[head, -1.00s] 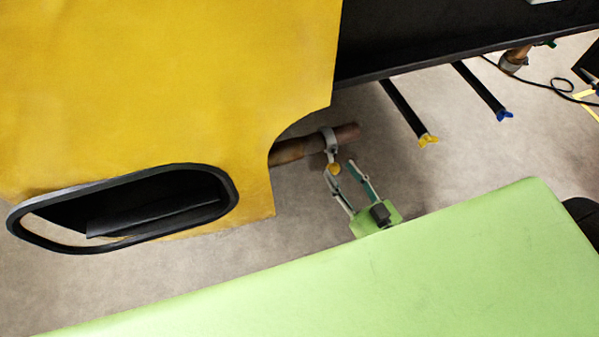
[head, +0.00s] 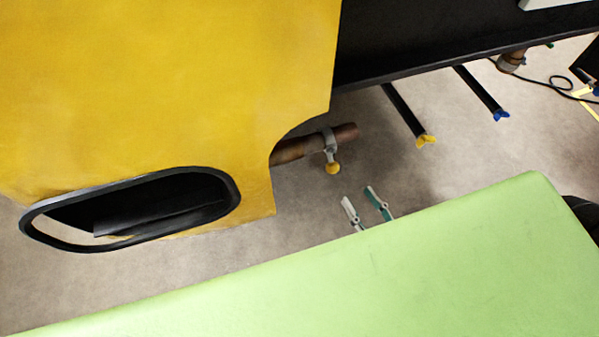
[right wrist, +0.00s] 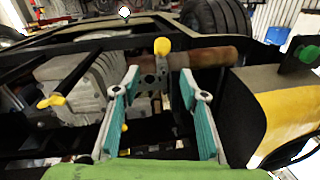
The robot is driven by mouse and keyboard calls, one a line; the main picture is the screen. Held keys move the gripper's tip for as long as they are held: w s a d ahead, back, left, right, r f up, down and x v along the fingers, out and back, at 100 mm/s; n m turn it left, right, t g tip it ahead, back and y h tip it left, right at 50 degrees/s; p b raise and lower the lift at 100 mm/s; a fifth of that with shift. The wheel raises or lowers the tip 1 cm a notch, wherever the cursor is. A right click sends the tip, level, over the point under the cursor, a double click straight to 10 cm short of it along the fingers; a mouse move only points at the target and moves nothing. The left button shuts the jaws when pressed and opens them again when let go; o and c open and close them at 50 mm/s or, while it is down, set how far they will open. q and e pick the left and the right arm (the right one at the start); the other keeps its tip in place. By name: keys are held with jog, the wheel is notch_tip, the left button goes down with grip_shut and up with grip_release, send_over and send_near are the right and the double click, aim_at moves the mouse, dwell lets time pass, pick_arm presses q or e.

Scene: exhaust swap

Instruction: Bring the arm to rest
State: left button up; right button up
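My right gripper (head: 362,204) shows in the head view as two fingertips past the edge of a light green surface, which hides the rest of it. Its fingers are apart with nothing between them. The right wrist view also shows the open fingers (right wrist: 155,85). A brown rusty exhaust pipe (head: 345,134) sticks out from under the yellow panel, with a grey clamp (head: 329,146) around it and a yellow knob (head: 333,168) on the clamp. The gripper is apart from the knob, which also shows in the right wrist view (right wrist: 162,46). My left gripper is in neither view.
A yellow body panel (head: 170,80) with a black-rimmed opening fills the upper left. Two black bars, one with a yellow end (head: 425,140) and one with a blue end (head: 501,116), stick out below a black panel. Bare floor (head: 290,220) lies around the gripper.

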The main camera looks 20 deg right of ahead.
dwell(0.4)
jog(key=s+f+g+h, duration=0.15)
jog(key=f+g, duration=0.25)
jog(key=f, duration=0.8)
jog(key=s+f+g, duration=0.3)
jog(key=f, duration=0.8)
jog(key=s+a+f+n+g+h, duration=0.1)
jog(key=s+f+g, duration=0.8)
jog(key=s+f, duration=0.9)
jog(key=shift+s+a+n, duration=0.15)
jog(key=shift+s+n, duration=0.05)
jog(key=shift+n, duration=0.3)
jog(key=shift+h, duration=0.25)
